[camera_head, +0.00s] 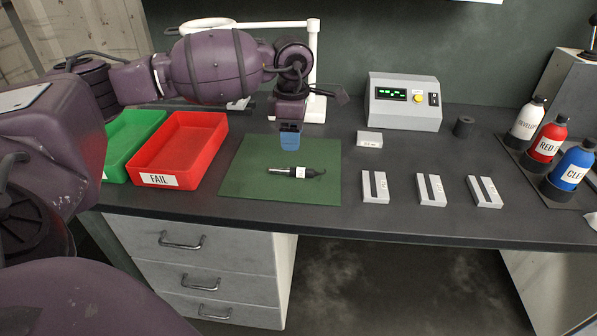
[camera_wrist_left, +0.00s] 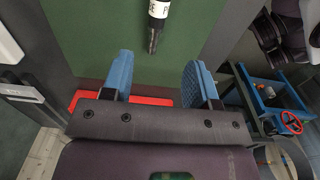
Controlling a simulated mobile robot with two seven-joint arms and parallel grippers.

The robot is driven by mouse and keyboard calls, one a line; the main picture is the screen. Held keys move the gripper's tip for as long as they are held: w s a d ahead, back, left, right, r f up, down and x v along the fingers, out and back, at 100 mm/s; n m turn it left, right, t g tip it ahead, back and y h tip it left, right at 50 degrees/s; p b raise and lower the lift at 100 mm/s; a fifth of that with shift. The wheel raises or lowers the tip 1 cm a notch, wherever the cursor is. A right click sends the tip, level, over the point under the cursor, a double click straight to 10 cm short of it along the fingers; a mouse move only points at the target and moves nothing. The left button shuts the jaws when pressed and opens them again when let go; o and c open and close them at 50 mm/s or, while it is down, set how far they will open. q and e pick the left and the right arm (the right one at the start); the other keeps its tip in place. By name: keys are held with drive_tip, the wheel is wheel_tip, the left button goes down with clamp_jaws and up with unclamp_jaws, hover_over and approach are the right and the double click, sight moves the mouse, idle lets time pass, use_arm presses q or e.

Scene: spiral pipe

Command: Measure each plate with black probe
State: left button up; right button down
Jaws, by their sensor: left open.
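The black probe (camera_head: 296,171) lies on the green mat (camera_head: 240,185), its metal tip pointing left. In the left wrist view the probe (camera_wrist_left: 157,22) shows at the top, with a white label and its tip towards my gripper. My left gripper (camera_head: 290,140) hangs above the back part of the mat, behind the probe. Its blue fingers (camera_wrist_left: 160,82) are apart with nothing between them. Three grey plates lie in a row right of the mat: the left plate (camera_head: 375,187), the middle plate (camera_head: 431,190) and the right plate (camera_head: 484,191). My right gripper is not in view.
A red FAIL tray (camera_head: 181,180) and a green tray (camera_head: 117,165) stand left of the mat. A small grey block (camera_head: 369,139), a meter box (camera_head: 403,101) and a black cylinder (camera_head: 464,126) stand behind the plates. Labelled bottles (camera_head: 546,140) stand far right.

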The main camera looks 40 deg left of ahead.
use_arm(q)
hover_over(293, 170)
wheel_tip(293, 170, down, 4)
drive_tip(key=shift+f+b, duration=0.1)
drive_tip(key=shift+b, duration=0.2)
drive_tip(key=f, duration=0.3)
drive_tip(key=f+b, duration=0.1)
drive_tip(key=f, duration=0.1)
drive_tip(key=shift+w+f, duration=0.35)
drive_tip(key=shift+f, duration=0.1)
clamp_jaws()
